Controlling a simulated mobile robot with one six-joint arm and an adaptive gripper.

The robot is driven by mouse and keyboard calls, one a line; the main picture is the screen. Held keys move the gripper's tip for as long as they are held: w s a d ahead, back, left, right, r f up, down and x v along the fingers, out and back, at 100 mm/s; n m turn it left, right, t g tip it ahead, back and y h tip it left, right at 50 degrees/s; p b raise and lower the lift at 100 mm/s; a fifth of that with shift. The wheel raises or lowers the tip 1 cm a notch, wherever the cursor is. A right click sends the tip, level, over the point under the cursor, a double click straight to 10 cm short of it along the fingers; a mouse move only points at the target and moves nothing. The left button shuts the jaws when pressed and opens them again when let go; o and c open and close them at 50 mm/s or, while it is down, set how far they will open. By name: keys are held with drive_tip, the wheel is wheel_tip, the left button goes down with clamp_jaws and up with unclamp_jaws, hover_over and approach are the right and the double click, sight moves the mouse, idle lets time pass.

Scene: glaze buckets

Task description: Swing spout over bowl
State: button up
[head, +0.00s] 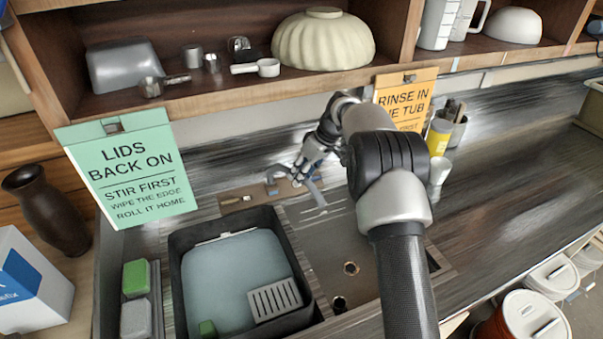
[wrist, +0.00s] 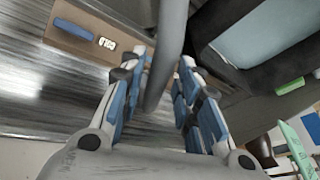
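The grey curved spout (head: 315,193) rises from a brown base plate (head: 238,202) behind the sink in the head view, its free end over the bare metal sink to the right of the bowl. The bowl, a black tub (head: 179,285) of pale blue water, stands left of it. My gripper (head: 298,180) is at the spout. In the wrist view, the spout (wrist: 168,55) runs between the fingertips of my gripper (wrist: 165,68), one on each side. Whether both fingers press on it I cannot tell. My arm hides part of the sink.
A green sign (head: 127,175) and an orange sign (head: 405,97) hang from the shelf (head: 230,85) above. The counter at right is largely clear.

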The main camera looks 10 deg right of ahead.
drive_tip(key=shift+o, duration=0.7)
drive_tip(key=shift+d+r, duration=0.15)
drive_tip(key=shift+r, duration=0.25)
drive_tip(key=v, duration=1.1)
drive_tip(key=shift+s, duration=0.1)
drive_tip(key=shift+c, duration=0.2)
